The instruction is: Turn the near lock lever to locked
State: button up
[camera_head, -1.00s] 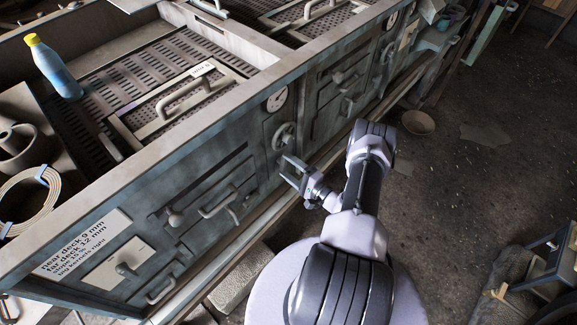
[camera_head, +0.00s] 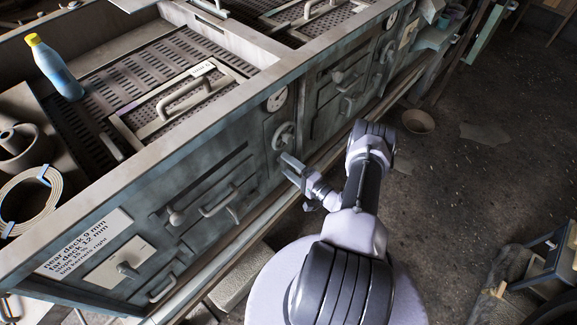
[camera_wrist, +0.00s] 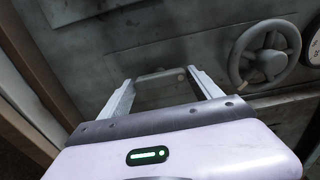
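A small lever (camera_head: 232,214) hangs below the bar handle (camera_head: 217,203) on the near drawer front; I cannot tell for sure that it is the near lock lever. Another lever (camera_head: 128,270) sits on a pale plate further left, under the text label. My gripper (camera_head: 289,165) is in front of the machine's side, close to the handwheel (camera_head: 283,136), to the right of the small lever. In the wrist view my gripper (camera_wrist: 160,76) has its fingers wide apart. A bar-shaped handle and a round knob (camera_wrist: 181,77) show between them, apart from the fingers. I hold nothing.
The handwheel (camera_wrist: 265,53) and a dial gauge (camera_head: 277,99) are right of the near drawer. A round knob (camera_head: 175,217) is left of it. A blue bottle (camera_head: 56,68) stands on top. A ledge runs below the fronts. A bowl (camera_head: 418,121) lies on the open floor at right.

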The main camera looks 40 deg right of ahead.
jog(key=o, duration=0.3)
jog(key=shift+o, duration=0.2)
jog(key=shift+s, duration=0.1)
jog(key=s+d+p, duration=0.1)
jog(key=s+p, duration=0.1)
jog(key=s, duration=1.5)
jog(key=shift+s+d+p, duration=0.15)
jog(key=shift+d+p, duration=0.05)
jog(key=shift+p, duration=0.15)
